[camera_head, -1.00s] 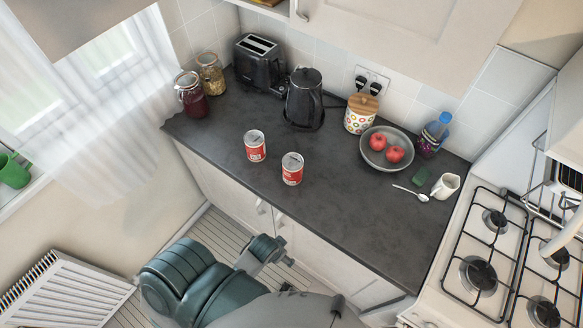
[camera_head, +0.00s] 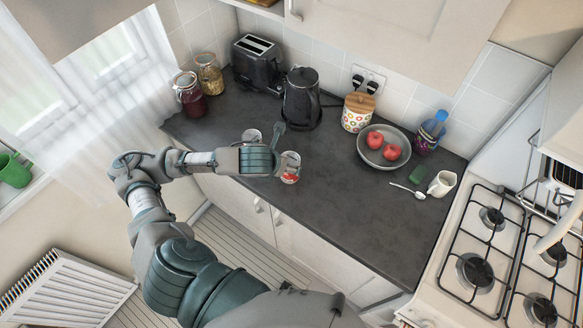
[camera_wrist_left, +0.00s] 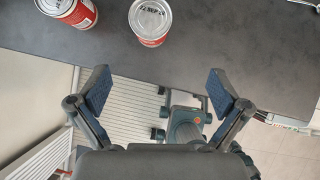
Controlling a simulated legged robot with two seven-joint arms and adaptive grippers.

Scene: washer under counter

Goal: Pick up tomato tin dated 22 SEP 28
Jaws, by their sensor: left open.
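Two red-and-white tins with pale lids stand on the dark counter. The right tin (camera_head: 290,178) is partly hidden by my left gripper (camera_head: 281,147) in the head view. The left tin (camera_head: 251,134) shows mostly its lid behind my arm. The left tin (camera_wrist_left: 67,11) is cut off at the top left. My left gripper (camera_wrist_left: 160,74) is open and empty, its fingers short of the tins. My right gripper is out of view.
A black kettle (camera_head: 301,99) and toaster (camera_head: 258,62) stand behind the tins, with two jars (camera_head: 191,96) at left. A bowl of fruit (camera_head: 371,158), spoon (camera_head: 407,190) and white jug (camera_head: 442,184) are to the right. The counter's front middle (camera_head: 345,225) is clear.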

